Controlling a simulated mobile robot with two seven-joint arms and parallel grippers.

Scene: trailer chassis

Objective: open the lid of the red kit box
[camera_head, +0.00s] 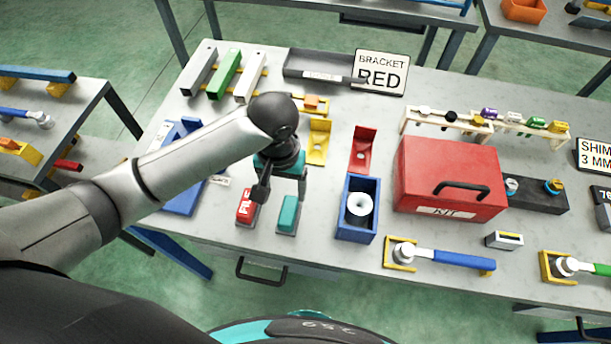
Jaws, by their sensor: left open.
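The red kit box (450,172) stands on the grey workbench, right of the middle. Its lid looks shut, and a black handle (463,190) and a white KIT label show on the side facing me. My left gripper (280,196) points down over the bench, well to the left of the box, above a red block and a teal block. Its fingers are apart and I see nothing held between them. My right gripper is not in view.
A blue bin (356,222) with a white round part stands between my left gripper and the kit box. A blue-handled tool (440,257) lies in front of the box. A rack of small coloured parts (487,121) stands behind it. A black block (537,195) sits to its right.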

